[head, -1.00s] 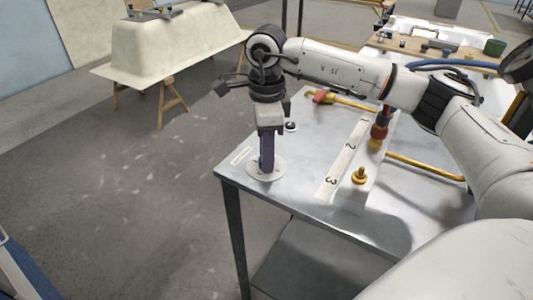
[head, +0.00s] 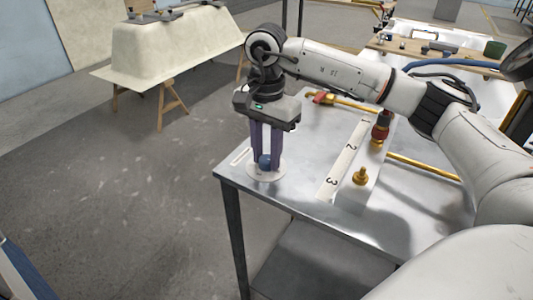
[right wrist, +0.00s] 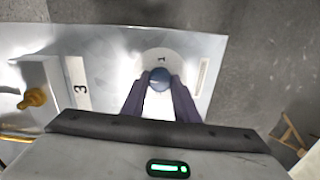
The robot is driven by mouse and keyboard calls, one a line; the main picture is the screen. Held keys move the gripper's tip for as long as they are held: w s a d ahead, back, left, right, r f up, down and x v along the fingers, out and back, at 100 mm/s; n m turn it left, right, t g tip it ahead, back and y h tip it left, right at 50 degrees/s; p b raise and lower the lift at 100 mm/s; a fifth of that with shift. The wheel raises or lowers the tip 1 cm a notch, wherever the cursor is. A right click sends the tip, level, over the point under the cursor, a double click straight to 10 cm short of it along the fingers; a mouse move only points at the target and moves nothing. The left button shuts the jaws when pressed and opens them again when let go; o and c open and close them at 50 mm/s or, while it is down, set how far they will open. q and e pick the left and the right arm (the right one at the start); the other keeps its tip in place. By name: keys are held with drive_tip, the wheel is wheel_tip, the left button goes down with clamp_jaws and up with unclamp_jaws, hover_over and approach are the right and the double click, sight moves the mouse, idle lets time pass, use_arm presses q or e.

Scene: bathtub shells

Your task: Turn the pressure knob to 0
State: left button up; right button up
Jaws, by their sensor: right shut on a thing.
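The blue pressure knob (head: 265,161) stands on a white round dial plate (head: 255,176) near the left corner of the metal table. My right gripper (head: 266,164) points straight down with its two purple fingers on either side of the knob, shut on it. In the right wrist view the knob (right wrist: 160,76) sits between the fingertips, and a dark mark like a 1 shows on the dial plate (right wrist: 163,55) beyond it. The knob's pointer cannot be made out. My left gripper is not in view.
The metal table (head: 305,150) carries a strip (head: 345,160) marked 1, 2, 3, a brass valve (head: 361,176), a red-and-brass fitting (head: 380,131) and yellow pipes (head: 425,167). A small black-and-white gauge-like part seen earlier is now hidden. A tub shell (head: 180,40) stands behind on trestles.

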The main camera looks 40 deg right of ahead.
sight(266, 158)
drive_tip(key=shift+r+n, duration=0.15)
drive_tip(key=shift+n, duration=0.45)
drive_tip(key=o, duration=1.1)
drive_tip(key=shift+c, duration=0.2)
wheel_tip(266, 158, up, 10)
drive_tip(key=shift+r, duration=0.1)
